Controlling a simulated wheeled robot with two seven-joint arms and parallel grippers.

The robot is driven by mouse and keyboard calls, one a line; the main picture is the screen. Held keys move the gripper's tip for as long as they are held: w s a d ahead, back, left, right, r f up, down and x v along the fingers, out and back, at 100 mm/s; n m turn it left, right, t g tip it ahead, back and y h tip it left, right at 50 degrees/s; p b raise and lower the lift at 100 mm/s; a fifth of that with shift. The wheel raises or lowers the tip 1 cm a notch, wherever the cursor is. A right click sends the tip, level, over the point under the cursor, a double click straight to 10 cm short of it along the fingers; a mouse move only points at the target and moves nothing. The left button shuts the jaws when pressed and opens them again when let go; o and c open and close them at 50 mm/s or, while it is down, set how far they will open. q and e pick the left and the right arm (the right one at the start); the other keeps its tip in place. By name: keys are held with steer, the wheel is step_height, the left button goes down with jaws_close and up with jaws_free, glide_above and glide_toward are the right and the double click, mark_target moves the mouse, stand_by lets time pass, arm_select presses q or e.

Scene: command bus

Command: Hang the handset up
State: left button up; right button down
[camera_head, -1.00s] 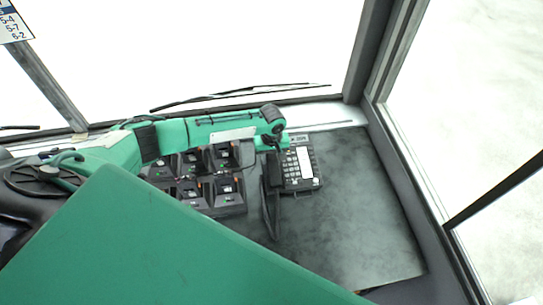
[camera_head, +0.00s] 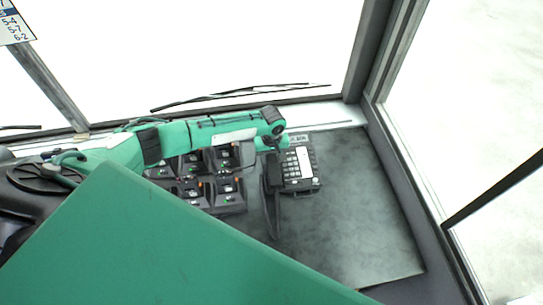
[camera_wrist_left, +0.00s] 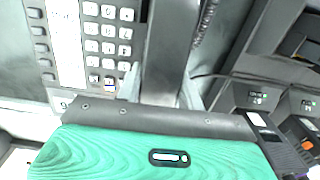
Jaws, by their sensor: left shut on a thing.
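The desk phone (camera_head: 302,168), black with pale keys, sits on the dashboard in the head view. Its keypad also shows at the upper left of the wrist view (camera_wrist_left: 97,40). The dark handset (camera_head: 274,205) is at the phone's left side, with its lower end reaching towards the front. In the wrist view the handset (camera_wrist_left: 172,50) runs up from between my left fingertips. My left gripper (camera_wrist_left: 163,92) is shut on it. The handset's gripped end and any contact with the cradle are hidden. My right gripper is not in view.
Several black radio chargers (camera_head: 205,185) stand left of the phone. A coiled cord (camera_wrist_left: 203,25) runs beside the handset. The dark desk top (camera_head: 355,215) is clear to the right and front. The windscreen and its frame (camera_head: 370,60) bound the back and right.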

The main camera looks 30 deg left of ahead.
arm_select(q)
steer(key=o, duration=1.1)
steer(key=shift+o, duration=0.2)
step_height(320, 180, up, 14)
steer(key=b, duration=0.3)
steer(key=shift+b, duration=0.3)
steer(key=shift+f, duration=0.15)
